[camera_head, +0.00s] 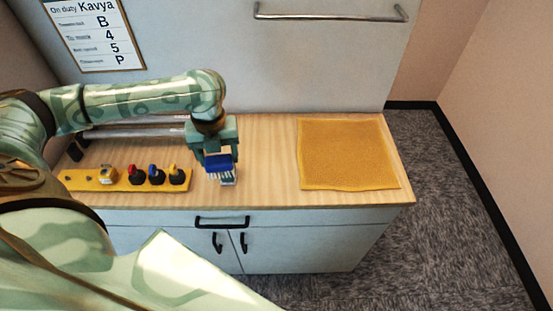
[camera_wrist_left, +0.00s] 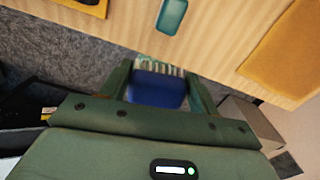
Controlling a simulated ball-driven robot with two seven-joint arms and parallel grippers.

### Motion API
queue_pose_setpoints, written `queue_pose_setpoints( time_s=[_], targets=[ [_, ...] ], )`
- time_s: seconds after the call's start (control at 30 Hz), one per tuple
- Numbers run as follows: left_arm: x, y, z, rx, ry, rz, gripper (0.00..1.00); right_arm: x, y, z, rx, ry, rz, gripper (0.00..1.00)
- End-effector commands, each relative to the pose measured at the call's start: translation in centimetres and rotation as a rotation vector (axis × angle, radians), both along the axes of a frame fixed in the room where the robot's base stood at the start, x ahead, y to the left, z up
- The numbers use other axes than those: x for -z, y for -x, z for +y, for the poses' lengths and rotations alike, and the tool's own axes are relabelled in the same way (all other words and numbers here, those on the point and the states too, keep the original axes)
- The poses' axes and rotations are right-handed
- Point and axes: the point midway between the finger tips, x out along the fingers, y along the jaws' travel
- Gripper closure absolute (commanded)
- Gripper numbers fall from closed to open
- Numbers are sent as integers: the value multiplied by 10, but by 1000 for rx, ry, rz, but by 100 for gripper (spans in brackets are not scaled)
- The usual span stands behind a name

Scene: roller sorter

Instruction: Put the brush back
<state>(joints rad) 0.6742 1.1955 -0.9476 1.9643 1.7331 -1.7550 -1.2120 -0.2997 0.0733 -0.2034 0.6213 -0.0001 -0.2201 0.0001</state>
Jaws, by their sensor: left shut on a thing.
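A blue brush (camera_head: 219,165) with pale bristles is held in my left gripper (camera_head: 217,166), bristles pointing down. It hangs above the front part of the wooden counter (camera_head: 255,165). In the left wrist view the blue brush (camera_wrist_left: 158,90) sits between the two green fingers of my left gripper (camera_wrist_left: 158,84), which are shut on it. Its bristles show at the far side of the fingers. My right gripper is not in view.
A yellow rack (camera_head: 78,180) with several knobbed items stands left of my left gripper. An orange mat (camera_head: 347,153) lies flat on the right. A teal item (camera_wrist_left: 172,16) lies on the counter in the left wrist view. Bare counter lies between gripper and mat.

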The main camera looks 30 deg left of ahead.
Motion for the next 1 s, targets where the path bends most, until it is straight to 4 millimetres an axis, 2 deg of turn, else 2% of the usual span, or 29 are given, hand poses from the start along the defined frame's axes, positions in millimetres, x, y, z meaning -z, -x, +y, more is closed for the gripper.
queue_pose_setpoints(
  time_s=[0.03, 0.1, 0.23, 0.53, 0.6, 0.7, 1.0],
  targets=[
    [-9, -1, 4, 49, 1, -3, 63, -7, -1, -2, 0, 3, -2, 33],
    [-12, -2, 7, 107, 5, -4, 63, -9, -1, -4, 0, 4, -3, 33],
    [-6, -14, 0, 152, 10, -6, 63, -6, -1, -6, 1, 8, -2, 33],
    [38, -82, -49, 152, 10, -3, 63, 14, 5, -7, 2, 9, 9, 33],
    [55, -91, -54, 151, 8, -1, 63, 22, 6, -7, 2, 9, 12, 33],
    [70, -102, -61, 150, 7, -2, 63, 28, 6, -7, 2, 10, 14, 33],
    [91, -118, -72, 149, 7, -3, 63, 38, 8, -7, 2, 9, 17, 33]
  ],
)
